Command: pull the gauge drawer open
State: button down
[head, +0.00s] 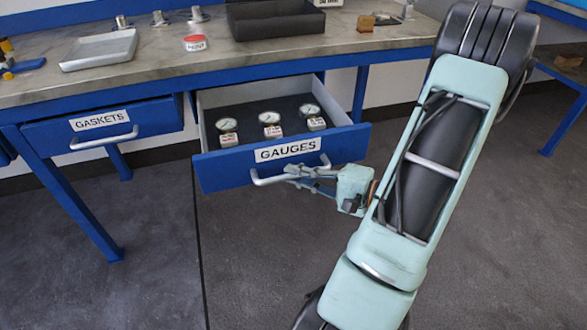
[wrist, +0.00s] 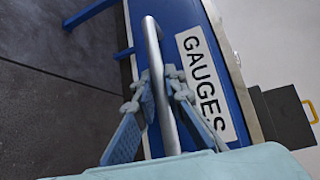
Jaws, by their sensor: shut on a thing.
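The gauge drawer (head: 225,173) has a blue front with a GAUGES label and stands well out from the bench. Three gauges on small tagged blocks (head: 270,122) sit inside it. A silver bar handle (head: 262,181) runs along its front. My gripper (head: 298,172) is shut on the right part of this handle. In the wrist view the handle (wrist: 153,60) passes between the two fingers of my gripper (wrist: 160,88), beside the GAUGES label (wrist: 205,85) on the drawer front.
A shut GASKETS drawer (head: 160,120) is to the left. The bench top (head: 150,75) holds a metal tray (head: 98,50), a red-topped PAINT tin (head: 195,43), a black bin (head: 275,22) and a small wooden block (head: 366,22). The floor in front of the drawer is clear.

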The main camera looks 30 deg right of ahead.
jog(key=shift+s, duration=0.25)
jog(key=c, duration=2)
grip_release()
jog(key=v, duration=1.2)
jog(key=shift+a, duration=0.1)
